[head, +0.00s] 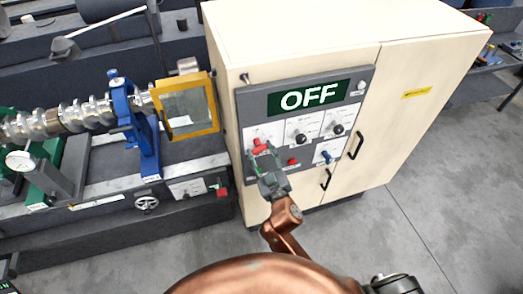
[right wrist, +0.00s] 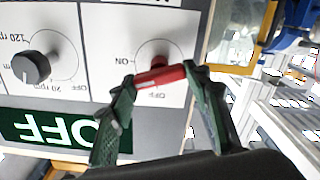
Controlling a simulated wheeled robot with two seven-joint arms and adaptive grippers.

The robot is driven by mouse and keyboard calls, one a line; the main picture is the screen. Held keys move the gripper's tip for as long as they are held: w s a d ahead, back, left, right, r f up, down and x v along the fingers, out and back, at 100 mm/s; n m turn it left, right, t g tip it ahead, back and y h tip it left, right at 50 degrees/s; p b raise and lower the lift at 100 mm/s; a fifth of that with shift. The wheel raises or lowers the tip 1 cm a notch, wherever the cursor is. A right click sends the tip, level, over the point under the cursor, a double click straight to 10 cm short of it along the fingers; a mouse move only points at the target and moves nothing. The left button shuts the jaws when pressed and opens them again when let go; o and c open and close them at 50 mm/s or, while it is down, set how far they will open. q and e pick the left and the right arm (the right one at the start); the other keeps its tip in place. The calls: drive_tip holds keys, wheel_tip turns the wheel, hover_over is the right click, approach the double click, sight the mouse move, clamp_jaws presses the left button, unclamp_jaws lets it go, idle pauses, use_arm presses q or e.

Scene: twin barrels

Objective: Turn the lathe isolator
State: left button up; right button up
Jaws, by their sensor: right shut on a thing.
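The lathe isolator is a red handle (head: 259,145) on a white plate at the lower left of the grey control panel (head: 365,85). It also shows in the right wrist view (right wrist: 160,77), where the picture is upside down, with ON and OFF marks beside it. My right gripper (head: 263,156) reaches up to it from below. In the right wrist view its green fingers (right wrist: 160,76) are closed on the two ends of the red bar. The bar lies nearly level there, slightly tilted. A green sign (head: 308,96) above reads OFF. My left gripper is not in view.
Two black knobs (head: 301,139) (head: 338,129), a small red button (head: 292,162) and a blue switch (head: 326,156) sit close by on the panel. The lathe (head: 110,190) and its yellow-framed guard (head: 187,107) stand left of the cream cabinet (head: 420,65). Floor (head: 440,200) is clear at right.

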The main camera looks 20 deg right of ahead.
drive_tip(key=n+p, duration=0.1)
drive_tip(key=n, duration=0.2)
drive_tip(key=shift+a+r+n, duration=0.1)
drive_tip(key=shift+n, duration=0.3)
drive_tip(key=n+p, duration=0.1)
drive_tip(key=n, duration=0.2)
drive_tip(key=shift+n+p, duration=0.3)
drive_tip(key=shift+p, duration=0.1)
drive_tip(key=n+p, duration=0.1)
drive_tip(key=n, duration=0.3)
drive_tip(key=shift+f+n+p, duration=0.25)
drive_tip(key=shift+n+p, duration=0.35)
drive_tip(key=shift+n, duration=0.6)
drive_tip(key=o, duration=1.2)
drive_tip(key=shift+a, duration=0.1)
drive_tip(key=shift+c, duration=0.2)
drive_tip(key=shift+s, duration=0.15)
